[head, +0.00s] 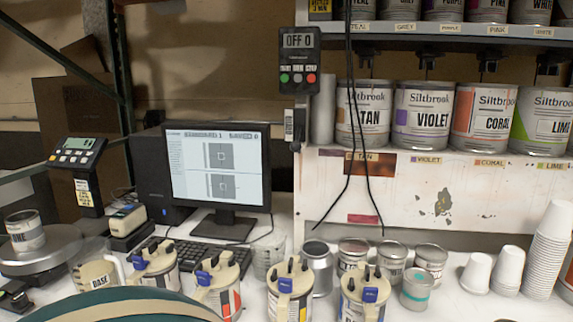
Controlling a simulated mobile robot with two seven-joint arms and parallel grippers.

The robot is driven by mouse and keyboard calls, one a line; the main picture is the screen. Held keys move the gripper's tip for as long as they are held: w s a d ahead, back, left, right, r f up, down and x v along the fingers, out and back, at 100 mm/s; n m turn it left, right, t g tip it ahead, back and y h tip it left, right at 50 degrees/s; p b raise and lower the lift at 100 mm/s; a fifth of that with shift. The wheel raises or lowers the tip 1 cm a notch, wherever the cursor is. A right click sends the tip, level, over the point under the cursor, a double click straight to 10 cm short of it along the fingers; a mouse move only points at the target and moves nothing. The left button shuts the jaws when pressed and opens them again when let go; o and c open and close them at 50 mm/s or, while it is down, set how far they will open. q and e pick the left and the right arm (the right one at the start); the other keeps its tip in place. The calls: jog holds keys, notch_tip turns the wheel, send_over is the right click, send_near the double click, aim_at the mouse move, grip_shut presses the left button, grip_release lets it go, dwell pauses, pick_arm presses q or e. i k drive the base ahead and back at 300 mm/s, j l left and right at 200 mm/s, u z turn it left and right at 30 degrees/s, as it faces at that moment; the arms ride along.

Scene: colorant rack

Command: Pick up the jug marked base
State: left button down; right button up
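The jug marked BASE (97,275) stands on the white counter at the lower left. It is a pale, translucent jug with a handle on its right side and a label with dark letters. Its lower part is hidden by a curved teal-and-cream shape in the foreground. Neither of my grippers can be made out in the head view.
Lidded dispensing canisters (217,283) with blue levers stand right of the jug. A scale (40,250) holding a can is at left. A monitor (215,170) and keyboard (200,255) are behind. Small cans (391,258) and white cups (548,245) stand right, below shelved paint cans (423,115).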

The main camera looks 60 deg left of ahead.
aim_at(91, 261)
jog(key=u, duration=2.55)
